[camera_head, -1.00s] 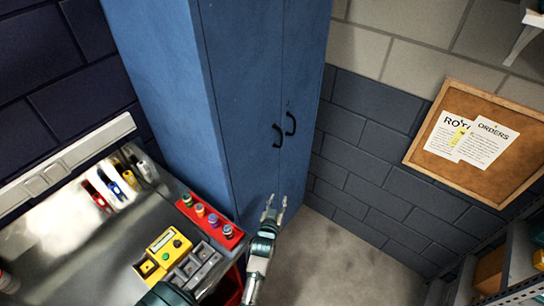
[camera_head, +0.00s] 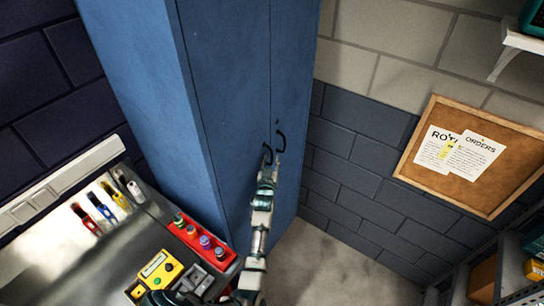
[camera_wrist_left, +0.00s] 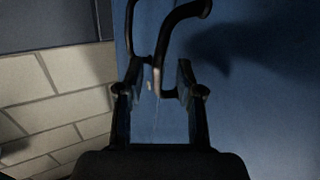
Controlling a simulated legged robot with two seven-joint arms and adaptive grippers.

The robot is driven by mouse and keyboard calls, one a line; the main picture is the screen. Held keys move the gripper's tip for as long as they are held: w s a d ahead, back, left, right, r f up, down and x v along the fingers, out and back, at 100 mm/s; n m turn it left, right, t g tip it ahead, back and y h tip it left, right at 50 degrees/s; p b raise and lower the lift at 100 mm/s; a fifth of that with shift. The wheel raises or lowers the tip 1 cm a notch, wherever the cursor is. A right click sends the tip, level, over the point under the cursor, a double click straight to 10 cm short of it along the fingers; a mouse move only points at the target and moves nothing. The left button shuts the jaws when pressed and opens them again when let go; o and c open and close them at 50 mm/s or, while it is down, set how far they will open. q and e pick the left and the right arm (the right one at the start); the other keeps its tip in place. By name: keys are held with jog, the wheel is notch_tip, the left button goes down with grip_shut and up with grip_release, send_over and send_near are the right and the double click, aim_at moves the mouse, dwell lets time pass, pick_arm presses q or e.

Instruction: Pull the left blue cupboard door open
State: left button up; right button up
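The blue cupboard (camera_head: 235,120) stands shut, with two dark curved handles at the seam between its doors. My left gripper (camera_head: 270,160) is up at the handles in the head view and covers much of the left door's handle (camera_head: 266,152). The right door's handle (camera_head: 281,140) is just beside it. In the left wrist view the left gripper (camera_wrist_left: 158,75) is open, its fingers apart. The end of a dark handle (camera_wrist_left: 164,45) lies between them; I cannot tell whether they touch it. My right gripper is not in view.
A workbench (camera_head: 60,255) with a red tray (camera_head: 188,238) of small knobs and a yellow box (camera_head: 160,270) stands left of my arm. A cork board (camera_head: 475,190) hangs on the right wall. Grey floor (camera_head: 330,265) is clear before the cupboard.

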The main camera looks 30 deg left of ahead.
pick_arm(q)
jog(key=shift+x, duration=1.15)
jog(key=shift+d, duration=0.1)
jog(key=shift+d+r, duration=0.1)
jog(key=c, duration=0.7)
